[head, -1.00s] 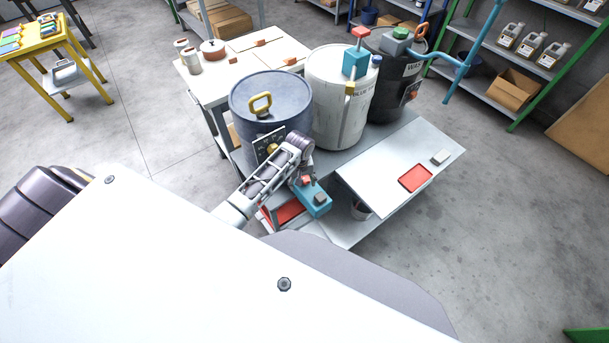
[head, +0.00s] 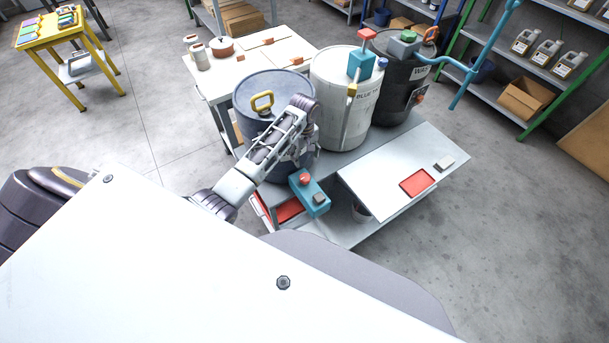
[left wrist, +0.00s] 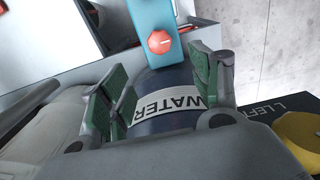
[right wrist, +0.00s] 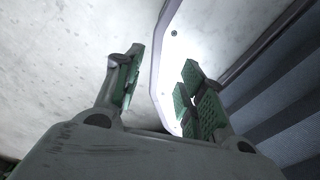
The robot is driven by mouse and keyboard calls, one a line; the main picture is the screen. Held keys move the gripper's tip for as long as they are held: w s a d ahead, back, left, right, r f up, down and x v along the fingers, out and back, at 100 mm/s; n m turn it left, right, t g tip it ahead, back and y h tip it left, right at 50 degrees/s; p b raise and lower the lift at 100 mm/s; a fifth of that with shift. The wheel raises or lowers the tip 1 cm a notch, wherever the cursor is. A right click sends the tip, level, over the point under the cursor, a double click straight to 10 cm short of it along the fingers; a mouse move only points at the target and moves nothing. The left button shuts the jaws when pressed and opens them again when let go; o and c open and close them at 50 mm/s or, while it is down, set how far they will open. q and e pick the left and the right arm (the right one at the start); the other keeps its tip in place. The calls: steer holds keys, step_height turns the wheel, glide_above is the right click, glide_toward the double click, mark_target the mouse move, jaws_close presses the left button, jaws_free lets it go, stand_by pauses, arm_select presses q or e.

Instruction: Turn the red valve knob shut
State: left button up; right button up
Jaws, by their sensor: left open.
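The red knob (head: 305,179) sits on a teal block (head: 317,204) at the front of the blue drum (head: 262,92). In the left wrist view the knob (left wrist: 160,41) has a pale mark and is beyond the fingertips, apart from them. My left gripper (left wrist: 155,88) is open and empty, with the drum's WATER label (left wrist: 168,106) seen between its fingers. In the head view my left wrist is in front of the drum, above the knob, and the fingers are hard to make out. My right gripper (right wrist: 163,90) is open and empty, seen only in its wrist view.
A white drum (head: 338,105) and a dark drum (head: 398,88) stand right of the blue one. A white panel with a red square (head: 417,183) lies at the cart's right.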

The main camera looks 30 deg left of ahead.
mark_target(305, 176)
arm_select(q)
step_height(305, 176, down, 12)
steer(key=shift+f+b, duration=0.1)
steer(key=shift+b, duration=0.55)
steer(key=shift+f, duration=0.8)
arm_select(e)
steer(key=shift+w+d+f, duration=0.15)
steer(key=shift+d+f, duration=0.4)
steer(key=shift+f, duration=0.2)
arm_select(q)
steer(key=c, duration=1)
arm_select(e)
steer(key=shift+a, duration=0.4)
